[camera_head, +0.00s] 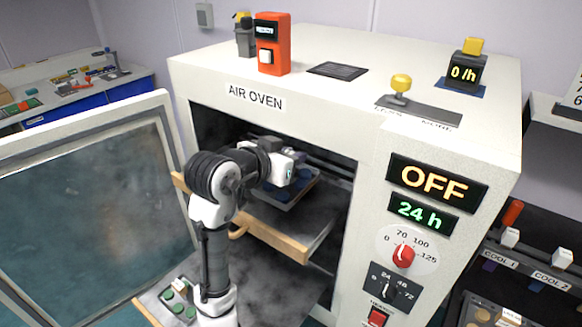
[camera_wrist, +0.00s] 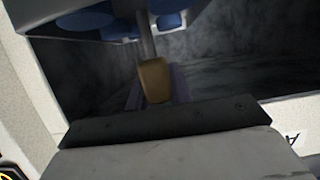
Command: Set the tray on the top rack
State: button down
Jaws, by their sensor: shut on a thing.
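The tray (camera_head: 292,201) is a shallow grey pan with blue contents inside the oven's upper opening, seen in the head view. In the wrist view, blue round pieces and a grey edge (camera_wrist: 62,36) show at the upper left. My gripper (camera_head: 290,178) is at the tray's near side and is shut on it; the arm hides part of the tray. The upper rack (camera_head: 285,246), a dark shelf with a light wooden front edge, sticks out of the oven below the tray. I cannot tell whether the tray touches it. A tan block (camera_wrist: 155,80) shows ahead of the gripper in the wrist view.
The air oven (camera_head: 260,105) has its glass door (camera_head: 90,205) swung open to the left. A lower shelf (camera_head: 150,313) with green pieces (camera_head: 178,303) sticks out below. The oven's right control panel (camera_head: 410,235) reads OFF and 24 h. Dark room shows deeper inside the oven.

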jog(key=shift+f+p, duration=0.4)
jog(key=shift+f, duration=1.45)
jog(key=shift+w+d+f+p, duration=0.1)
jog(key=shift+f+p, duration=0.05)
jog(key=shift+p, duration=0.15)
jog(key=shift+f, duration=0.15)
jog(key=shift+f, duration=0.2)
jog(key=c, duration=1.3)
grip_release()
jog(key=shift+o, duration=0.2)
jog(key=shift+r, duration=0.1)
